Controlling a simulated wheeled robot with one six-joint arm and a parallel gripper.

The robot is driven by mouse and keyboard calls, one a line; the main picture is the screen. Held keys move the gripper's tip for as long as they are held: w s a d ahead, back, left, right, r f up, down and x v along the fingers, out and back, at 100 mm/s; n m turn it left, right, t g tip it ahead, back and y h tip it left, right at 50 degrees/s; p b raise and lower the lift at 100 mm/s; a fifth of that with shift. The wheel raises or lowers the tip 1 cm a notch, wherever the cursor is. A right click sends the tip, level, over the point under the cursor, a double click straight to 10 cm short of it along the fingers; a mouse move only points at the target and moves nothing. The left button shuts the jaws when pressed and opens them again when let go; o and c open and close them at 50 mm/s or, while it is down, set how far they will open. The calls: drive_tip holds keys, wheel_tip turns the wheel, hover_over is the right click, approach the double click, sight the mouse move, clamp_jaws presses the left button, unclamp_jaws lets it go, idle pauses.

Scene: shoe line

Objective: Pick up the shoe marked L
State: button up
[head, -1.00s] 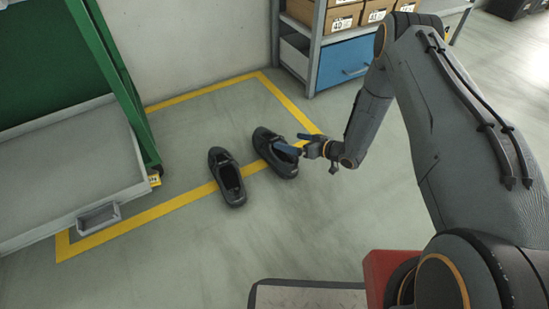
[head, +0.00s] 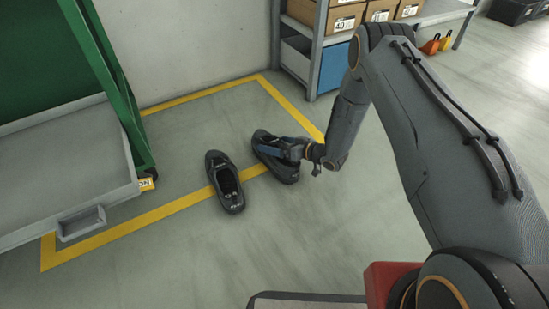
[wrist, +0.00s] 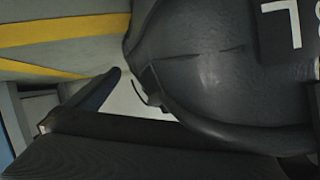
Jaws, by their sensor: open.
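Two dark shoes stand side by side on the grey floor in the head view. The right shoe (head: 283,174) has my gripper (head: 274,147) over it, partly covering its top. In the wrist view a dark shoe (wrist: 205,70) fills the right side, close to the camera, with a white L on a dark patch at the top right. My gripper is open, with a dark finger low and left beside the shoe. Whether it touches the shoe cannot be told. The left shoe (head: 229,190) stands apart from my gripper; no mark can be read on it.
A yellow floor line (head: 125,230) frames the area and passes under the shoes. A green-framed cart with a grey tray (head: 70,175) stands at the left. A grey shelf (head: 318,50) with boxes is behind. The floor in front is clear.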

drive_tip(key=c, duration=1.8)
